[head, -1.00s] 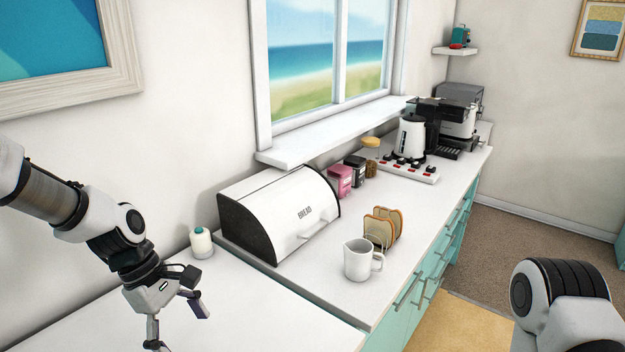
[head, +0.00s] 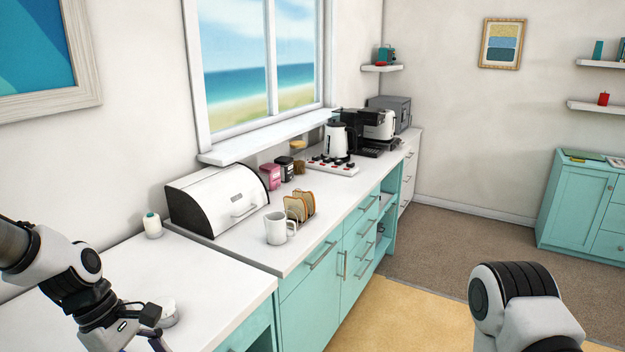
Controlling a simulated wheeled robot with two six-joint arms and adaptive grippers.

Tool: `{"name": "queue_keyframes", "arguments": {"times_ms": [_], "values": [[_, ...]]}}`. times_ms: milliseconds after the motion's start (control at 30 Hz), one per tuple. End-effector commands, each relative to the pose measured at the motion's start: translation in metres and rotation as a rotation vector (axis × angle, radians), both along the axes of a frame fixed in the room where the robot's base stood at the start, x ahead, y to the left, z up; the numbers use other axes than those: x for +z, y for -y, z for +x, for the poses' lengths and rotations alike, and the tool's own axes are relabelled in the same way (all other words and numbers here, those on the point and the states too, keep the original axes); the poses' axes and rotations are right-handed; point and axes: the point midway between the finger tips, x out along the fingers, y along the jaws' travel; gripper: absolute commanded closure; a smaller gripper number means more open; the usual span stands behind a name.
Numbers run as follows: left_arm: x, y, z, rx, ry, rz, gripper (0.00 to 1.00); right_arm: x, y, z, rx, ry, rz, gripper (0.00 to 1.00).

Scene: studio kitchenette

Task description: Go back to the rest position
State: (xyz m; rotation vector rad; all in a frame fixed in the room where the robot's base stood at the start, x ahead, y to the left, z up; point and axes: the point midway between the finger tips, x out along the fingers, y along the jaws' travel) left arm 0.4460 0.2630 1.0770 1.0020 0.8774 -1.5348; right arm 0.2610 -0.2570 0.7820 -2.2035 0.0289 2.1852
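My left arm comes in from the left in the head view, above the near white counter. My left gripper (head: 150,335) is at the bottom edge, partly cut off, so its fingers are mostly out of view. A small white round thing (head: 168,313) shows just behind it on the counter; I cannot tell whether they touch. My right arm shows as a white and black joint at the bottom right. My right gripper is out of view.
The counter (head: 228,268) holds a white bread box (head: 215,198), a white jug (head: 277,228), a toast rack (head: 300,207), canisters, a kettle (head: 336,141) and a coffee machine. A spool-like item (head: 152,225) stands by the wall. Open floor lies right of the teal cabinets.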

Motion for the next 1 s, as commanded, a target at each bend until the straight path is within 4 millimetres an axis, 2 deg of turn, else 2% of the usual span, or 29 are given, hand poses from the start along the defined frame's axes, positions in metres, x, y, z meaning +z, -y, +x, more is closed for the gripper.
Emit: {"name": "queue_keyframes", "arguments": {"times_ms": [233,467,567,667,700,800,900,933,1000], "values": [[-0.060,0.004,-0.029,-0.025,-0.164,0.034,0.11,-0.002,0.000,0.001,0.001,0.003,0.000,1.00],[-0.129,0.012,-0.088,-0.077,-0.361,0.081,0.11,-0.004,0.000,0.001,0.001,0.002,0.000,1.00],[-0.169,0.015,-0.125,-0.141,-0.418,0.109,0.11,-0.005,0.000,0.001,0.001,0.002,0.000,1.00],[-0.215,0.016,-0.172,-0.267,-0.435,0.130,0.11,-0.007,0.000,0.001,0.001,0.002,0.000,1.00],[-0.235,0.017,-0.194,-0.346,-0.422,0.133,0.11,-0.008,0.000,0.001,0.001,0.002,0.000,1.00],[-0.275,0.016,-0.242,-0.598,-0.320,0.126,0.11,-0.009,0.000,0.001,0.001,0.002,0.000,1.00],[-0.294,0.016,-0.253,-0.849,-0.137,0.127,0.11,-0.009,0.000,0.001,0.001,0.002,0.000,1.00],[-0.297,0.016,-0.249,-0.920,-0.070,0.134,0.11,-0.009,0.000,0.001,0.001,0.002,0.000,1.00],[-0.299,0.016,-0.228,-1.066,0.094,0.169,0.11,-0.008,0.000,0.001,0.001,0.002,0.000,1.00]]}}
